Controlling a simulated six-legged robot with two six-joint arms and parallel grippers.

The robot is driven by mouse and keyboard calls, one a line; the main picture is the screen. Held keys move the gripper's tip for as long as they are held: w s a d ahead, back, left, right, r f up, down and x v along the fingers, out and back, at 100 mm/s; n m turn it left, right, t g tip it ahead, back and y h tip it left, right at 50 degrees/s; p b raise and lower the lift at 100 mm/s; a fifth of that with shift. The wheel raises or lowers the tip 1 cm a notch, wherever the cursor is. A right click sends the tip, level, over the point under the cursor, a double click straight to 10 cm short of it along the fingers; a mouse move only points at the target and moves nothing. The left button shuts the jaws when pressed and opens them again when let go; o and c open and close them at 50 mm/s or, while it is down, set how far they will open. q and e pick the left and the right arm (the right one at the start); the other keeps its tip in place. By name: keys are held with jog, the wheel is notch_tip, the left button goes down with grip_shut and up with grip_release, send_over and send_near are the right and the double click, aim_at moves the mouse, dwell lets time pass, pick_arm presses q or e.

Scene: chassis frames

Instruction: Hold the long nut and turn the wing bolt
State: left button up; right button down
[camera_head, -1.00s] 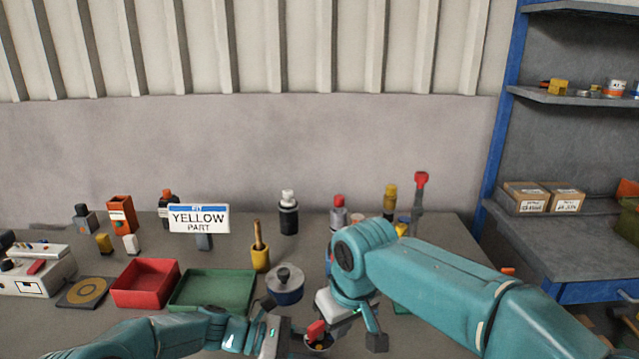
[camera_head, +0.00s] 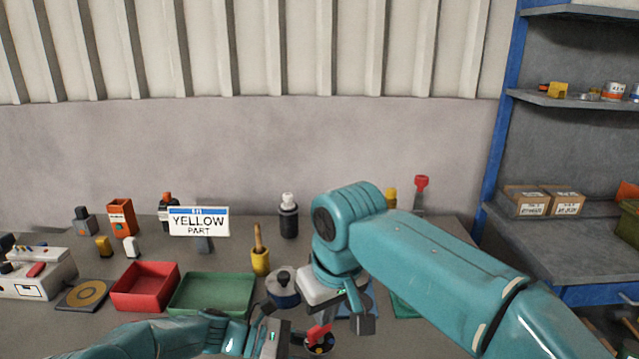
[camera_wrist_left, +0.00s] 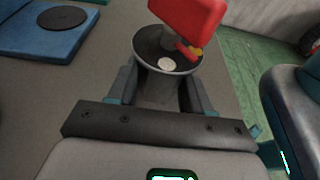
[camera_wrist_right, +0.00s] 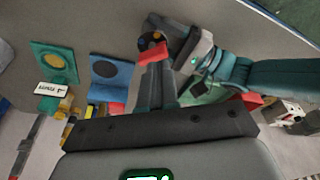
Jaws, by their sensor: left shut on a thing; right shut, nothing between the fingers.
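My left gripper (camera_head: 292,338) is shut around the dark grey body of the long nut (camera_wrist_left: 160,90), which flares into a cup at the top. The red wing bolt (camera_wrist_left: 188,20) stands over the cup's far side in the left wrist view. A pale disc and a small yellow bit show in the cup. In the head view the red wing (camera_head: 318,334) is just below my right gripper (camera_head: 324,320). My right gripper is shut and empty; in the right wrist view its fingertips (camera_wrist_right: 155,68) are close to the red wing (camera_wrist_right: 155,57). I cannot tell whether they touch.
A red tray (camera_head: 145,286) and a green tray (camera_head: 212,293) lie left of the hands. A dark blue lidded pot (camera_head: 283,288) stands just behind them. Bottles and a YELLOW PART sign (camera_head: 199,221) stand at the back. Blue and green pads lie on the right.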

jog(key=s+x, duration=0.1)
jog(key=x, duration=0.5)
jog(key=shift+s+d+f, duration=0.15)
jog(key=shift+d+f, duration=0.15)
jog(key=shift+f, duration=0.25)
jog(key=shift+w, duration=0.6)
dwell(0.5)
jog(key=shift+w+d, duration=0.1)
jog(key=shift+d, duration=0.2)
dwell(0.4)
jog(key=shift+w+d, duration=0.15)
jog(key=shift+d, duration=0.2)
jog(key=shift+w+d, duration=0.3)
jog(key=shift+d, duration=0.05)
jog(key=shift+w, duration=0.1)
jog(key=shift+d, duration=0.15)
send_near(323, 335)
jog(key=shift+s+d+r, duration=0.2)
jog(key=shift+d, duration=0.6)
